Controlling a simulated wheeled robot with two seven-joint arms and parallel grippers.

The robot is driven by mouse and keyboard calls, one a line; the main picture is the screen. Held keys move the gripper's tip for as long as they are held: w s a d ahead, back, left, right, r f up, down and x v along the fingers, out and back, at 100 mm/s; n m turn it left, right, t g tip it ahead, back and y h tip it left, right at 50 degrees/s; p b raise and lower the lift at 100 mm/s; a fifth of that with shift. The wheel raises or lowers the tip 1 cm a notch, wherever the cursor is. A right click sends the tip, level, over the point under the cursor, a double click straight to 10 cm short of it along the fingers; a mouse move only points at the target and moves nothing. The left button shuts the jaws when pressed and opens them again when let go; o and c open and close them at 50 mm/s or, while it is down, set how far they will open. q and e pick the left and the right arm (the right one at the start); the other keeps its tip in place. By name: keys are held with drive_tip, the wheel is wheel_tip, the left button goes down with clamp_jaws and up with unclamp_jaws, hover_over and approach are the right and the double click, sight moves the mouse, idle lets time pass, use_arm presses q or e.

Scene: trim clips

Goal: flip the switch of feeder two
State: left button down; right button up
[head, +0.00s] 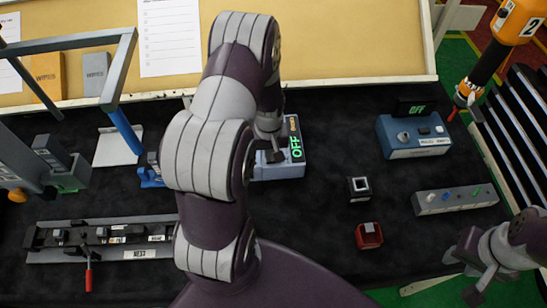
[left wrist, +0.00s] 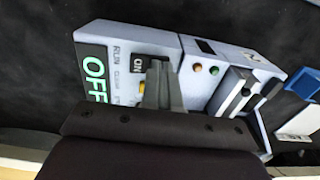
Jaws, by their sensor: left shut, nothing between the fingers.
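A pale feeder box (head: 285,170) with a green OFF display (head: 297,147) stands mid-table, partly hidden behind my left arm. In the left wrist view, the feeder box (left wrist: 205,52) carries a 2 on its far-end face, a green OFF display (left wrist: 95,78), and RUN and ON labels. My left gripper (head: 272,155) is shut and empty, over the box's panel. Its fingertips in the left wrist view (left wrist: 160,72) are close to the ON label and hide part of the panel; contact cannot be told. My right gripper (head: 468,262) is at the lower right, away from the boxes; its opening is unclear.
A blue box (head: 412,138) with another OFF display stands to the right. A grey button strip (head: 455,199), a black switch block (head: 359,188) and a red block (head: 369,235) lie nearby. An orange tool (head: 497,50) marked 2 hangs upper right. A clamp rail (head: 100,240) lies left.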

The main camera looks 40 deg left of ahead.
use_arm(q)
wheel_tip(320, 180, up, 7)
drive_tip(key=p, duration=0.5)
drive_tip(key=shift+p, duration=0.4)
drive_tip(key=s+d+r+m+b, duration=0.1)
drive_tip(key=s+d+m+b, duration=0.3)
drive_tip(key=d+b, duration=0.2)
drive_tip(key=s+d+r+m+t+b, duration=0.1)
drive_tip(key=s+d+r+m+b, duration=0.1)
drive_tip(key=s+d+m+b, duration=0.2)
drive_tip(key=d+b, duration=0.2)
drive_tip(key=d, duration=0.1)
drive_tip(key=shift+d+r, duration=0.2)
drive_tip(key=shift+r, duration=0.05)
